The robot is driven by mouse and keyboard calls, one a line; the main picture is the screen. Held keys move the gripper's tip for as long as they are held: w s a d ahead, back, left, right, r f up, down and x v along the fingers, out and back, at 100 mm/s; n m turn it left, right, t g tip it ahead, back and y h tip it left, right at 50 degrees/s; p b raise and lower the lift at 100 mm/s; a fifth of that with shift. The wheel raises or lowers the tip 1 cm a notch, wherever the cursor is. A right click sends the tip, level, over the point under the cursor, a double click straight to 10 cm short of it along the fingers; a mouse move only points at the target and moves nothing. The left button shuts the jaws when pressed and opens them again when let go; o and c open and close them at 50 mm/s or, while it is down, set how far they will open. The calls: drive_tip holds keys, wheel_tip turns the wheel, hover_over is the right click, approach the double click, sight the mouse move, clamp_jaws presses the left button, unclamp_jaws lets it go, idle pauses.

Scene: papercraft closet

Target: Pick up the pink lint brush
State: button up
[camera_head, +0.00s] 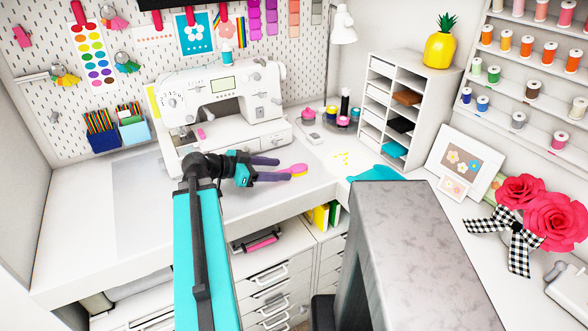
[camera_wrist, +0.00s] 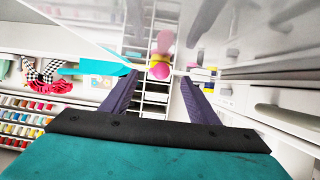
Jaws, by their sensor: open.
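The pink lint brush (camera_head: 299,169), with a yellow part, is at the front edge of the white desk, in front of the sewing machine. It also shows in the wrist view (camera_wrist: 164,40), at the upper middle, between and beyond the fingertips. My gripper (camera_head: 284,168) reaches over the desk from the left, with its dark purple fingers pointing right. In the wrist view my gripper (camera_wrist: 159,76) is open and empty, with the brush in line with the gap. Part of the brush in the head view is hidden by the near finger. I cannot tell whether a finger touches it.
The sewing machine (camera_head: 222,100) stands close behind my gripper. A white cubby shelf (camera_head: 409,75) stands right of it, with a teal sheet (camera_head: 374,174) at its foot. Drawers (camera_head: 270,277) lie below the desk edge. The desk's left side (camera_head: 85,210) is clear.

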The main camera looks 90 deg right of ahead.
sight(286, 169)
drive_tip(key=shift+s, duration=0.1)
drive_tip(key=shift+p+x, duration=1.2)
drive_tip(key=shift+x, duration=0.8)
drive_tip(key=shift+s+d, duration=0.3)
drive_tip(key=shift+s, duration=0.15)
drive_tip(key=c, duration=1.1)
